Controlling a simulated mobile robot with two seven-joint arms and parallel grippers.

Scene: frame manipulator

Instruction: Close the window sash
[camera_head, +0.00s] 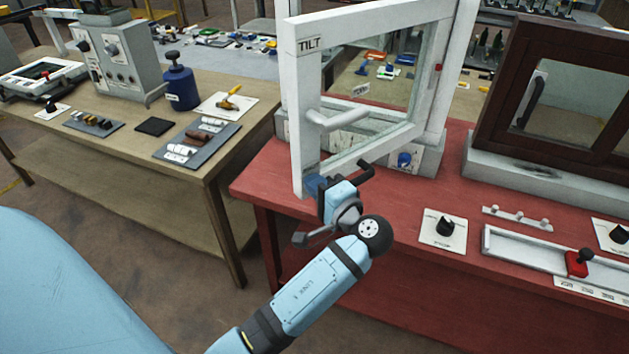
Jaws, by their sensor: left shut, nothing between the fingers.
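The white window sash (306,88), marked "TILT", stands swung open towards me from its white window frame (457,75) on the red bench. Its free left edge is nearest me, well apart from the frame. A white lever handle (338,118) sticks out of the sash, pointing right. My left gripper (316,185) is shut and empty at the bottom left corner of the sash. It overlaps that corner in the picture; I cannot tell whether they touch. My right gripper is not in view.
A dark brown window unit (497,95) stands to the right on the red bench (400,200). A black knob (445,226) and a slider with a red block (577,263) lie in front. A tan bench (130,150) with a blue bottle (181,85) stands left.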

